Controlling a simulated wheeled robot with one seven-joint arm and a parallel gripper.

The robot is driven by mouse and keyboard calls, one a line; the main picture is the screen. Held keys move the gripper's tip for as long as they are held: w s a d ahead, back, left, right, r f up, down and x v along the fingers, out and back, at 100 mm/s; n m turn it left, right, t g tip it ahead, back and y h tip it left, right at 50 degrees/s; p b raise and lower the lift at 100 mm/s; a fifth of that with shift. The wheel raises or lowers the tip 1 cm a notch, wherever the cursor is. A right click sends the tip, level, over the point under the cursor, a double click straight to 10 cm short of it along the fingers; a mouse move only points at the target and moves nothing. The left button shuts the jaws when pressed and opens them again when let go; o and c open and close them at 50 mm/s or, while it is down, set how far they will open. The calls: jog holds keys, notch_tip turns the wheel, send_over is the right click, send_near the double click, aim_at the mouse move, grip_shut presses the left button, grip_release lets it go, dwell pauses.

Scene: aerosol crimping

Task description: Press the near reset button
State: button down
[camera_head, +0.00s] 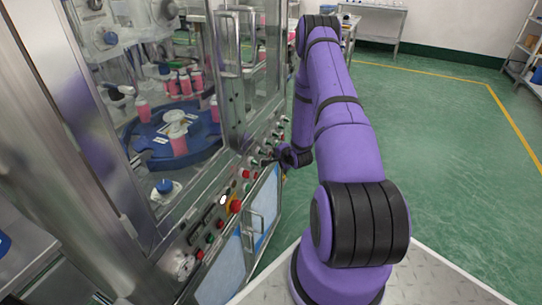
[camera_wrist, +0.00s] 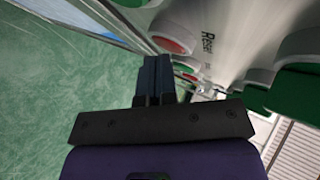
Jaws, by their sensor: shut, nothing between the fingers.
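The machine's control panel (camera_head: 228,190) carries a row of small buttons in red, green and black. My gripper (camera_head: 270,161) is shut and empty, its tips close to the far part of this panel. In the wrist view my shut fingers (camera_wrist: 153,75) point along the panel face. A "Reset" label (camera_wrist: 207,42) lies to their right, between a red button (camera_wrist: 171,42) in a pale collar and a green button (camera_wrist: 293,92). I cannot tell which button the label belongs to, or whether my fingertips touch a button.
A red mushroom button (camera_head: 236,206) stands out from the nearer panel. Metal handles (camera_head: 252,232) project below it. Glass doors (camera_head: 240,75) enclose a blue turntable (camera_head: 155,143) with pink cans above the panel. Green floor (camera_head: 440,130) to the right is clear.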

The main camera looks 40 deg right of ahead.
jog(key=shift+s, duration=0.1)
jog(key=shift+s+d, duration=0.3)
jog(key=shift+s, duration=0.35)
jog(key=shift+s+d, duration=0.3)
jog(key=shift+s, duration=0.45)
jog(key=shift+s+d, duration=0.35)
jog(key=shift+s, duration=0.45)
jog(key=shift+s+d, duration=0.3)
jog(key=shift+s, duration=0.45)
